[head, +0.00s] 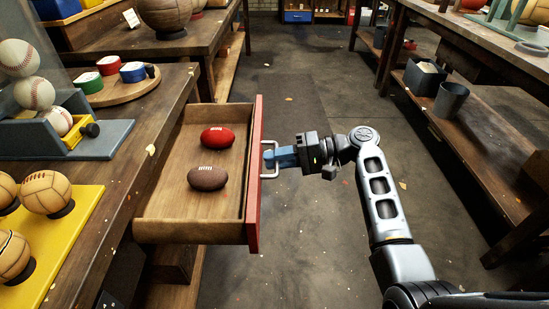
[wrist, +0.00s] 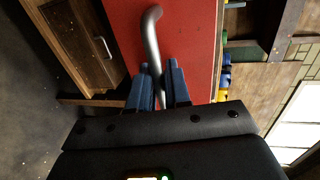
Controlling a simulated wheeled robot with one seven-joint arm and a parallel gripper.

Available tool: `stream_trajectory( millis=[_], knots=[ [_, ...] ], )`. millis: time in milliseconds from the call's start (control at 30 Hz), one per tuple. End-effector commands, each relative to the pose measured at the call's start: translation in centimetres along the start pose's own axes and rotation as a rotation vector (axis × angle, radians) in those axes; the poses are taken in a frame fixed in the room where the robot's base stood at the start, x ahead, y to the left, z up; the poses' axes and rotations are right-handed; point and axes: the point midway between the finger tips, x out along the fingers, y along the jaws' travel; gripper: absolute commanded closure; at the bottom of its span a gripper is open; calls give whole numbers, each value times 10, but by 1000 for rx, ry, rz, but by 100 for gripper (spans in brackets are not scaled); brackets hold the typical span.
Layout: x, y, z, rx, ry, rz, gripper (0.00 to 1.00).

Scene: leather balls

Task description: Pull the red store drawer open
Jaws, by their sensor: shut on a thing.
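The red store drawer (head: 256,185) stands well out from the left workbench in the head view, its wooden inside showing. A red ball (head: 217,137) and a brown ball (head: 207,178) lie in it, apart from each other. A metal bar handle (head: 270,172) is on the red front. My gripper (head: 272,158) has its blue fingers at the handle, from the right side. In the wrist view, the fingers (wrist: 160,88) are shut around the handle (wrist: 153,40), with the red front (wrist: 190,40) behind.
The left workbench (head: 125,185) carries baseballs, a yellow ball stand (head: 70,235) and a round wooden tray (head: 123,90) with coloured rolls. A right-hand bench (head: 470,130) holds two dark bins on its lower shelf. The floor aisle (head: 295,95) between the benches is clear.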

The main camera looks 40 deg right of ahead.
Motion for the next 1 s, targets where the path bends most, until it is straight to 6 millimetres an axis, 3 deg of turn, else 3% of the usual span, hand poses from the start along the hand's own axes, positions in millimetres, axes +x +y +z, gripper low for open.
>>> stream_trajectory(
  millis=[33, 67, 200, 500, 1000],
  knots=[
    [0, 1, 0, 1, -1, 1, 100],
    [0, 1, 0, 1, -1, 1, 82],
    [0, 0, 0, 1, -1, 1, 70],
    [-5, 0, 0, 1, 2, 0, 70],
    [-74, 1, 0, 1, 1, 0, 70]
  ],
)
